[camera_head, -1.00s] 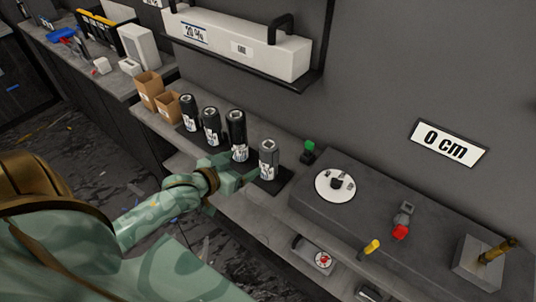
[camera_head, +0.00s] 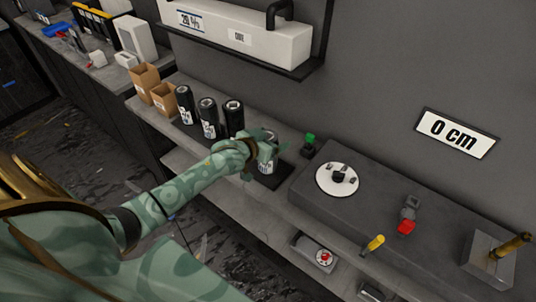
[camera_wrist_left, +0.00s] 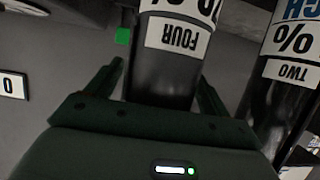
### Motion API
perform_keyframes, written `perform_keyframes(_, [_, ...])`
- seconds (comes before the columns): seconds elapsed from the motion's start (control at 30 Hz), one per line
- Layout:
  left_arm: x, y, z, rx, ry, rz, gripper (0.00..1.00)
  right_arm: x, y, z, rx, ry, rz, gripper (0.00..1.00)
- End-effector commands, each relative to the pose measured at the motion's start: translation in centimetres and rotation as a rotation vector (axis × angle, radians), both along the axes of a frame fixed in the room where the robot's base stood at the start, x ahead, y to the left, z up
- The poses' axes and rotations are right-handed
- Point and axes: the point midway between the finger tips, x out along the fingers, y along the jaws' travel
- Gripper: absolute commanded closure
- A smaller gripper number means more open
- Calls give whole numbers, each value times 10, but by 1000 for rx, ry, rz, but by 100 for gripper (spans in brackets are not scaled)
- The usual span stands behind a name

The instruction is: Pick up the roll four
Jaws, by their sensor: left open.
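Roll four (camera_head: 267,166) is the rightmost of the upright rolls on the shelf, mostly hidden behind my left gripper in the head view. In the left wrist view roll four (camera_wrist_left: 168,72) appears upside down with its "FOUR" label. My left gripper (camera_head: 266,148) is at roll four, and in the left wrist view its fingers (camera_wrist_left: 160,88) stand open on either side of it. I cannot tell whether they touch it. My right gripper is not in view.
A roll labelled "TWO" (camera_wrist_left: 285,95) stands close beside in the left wrist view. Other black rolls (camera_head: 207,118) and cardboard boxes (camera_head: 145,83) stand left. A raised grey bench (camera_head: 320,210) with a white disc (camera_head: 337,190) lies right. A wall shelf (camera_head: 290,70) is above.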

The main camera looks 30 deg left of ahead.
Motion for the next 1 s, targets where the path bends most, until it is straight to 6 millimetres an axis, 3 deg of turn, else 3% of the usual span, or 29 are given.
perform_keyframes(0.2, [1, 0, 0, 0, 1, -1, 19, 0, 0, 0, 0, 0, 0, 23])
perform_keyframes(0.27, [1, 0, 0, 0, 1, -1, 33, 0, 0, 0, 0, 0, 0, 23])
perform_keyframes(0.47, [1, 0, 0, 0, 0, 0, 89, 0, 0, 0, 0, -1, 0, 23])
perform_keyframes(0.5, [1, 0, 0, 0, -1, -1, 92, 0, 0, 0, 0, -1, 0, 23])
perform_keyframes(0.77, [1, 0, 3, -1, -2, -1, 92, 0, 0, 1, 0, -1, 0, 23])
perform_keyframes(1.0, [2, 0, 34, 1, -6, -2, 92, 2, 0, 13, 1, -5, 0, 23])
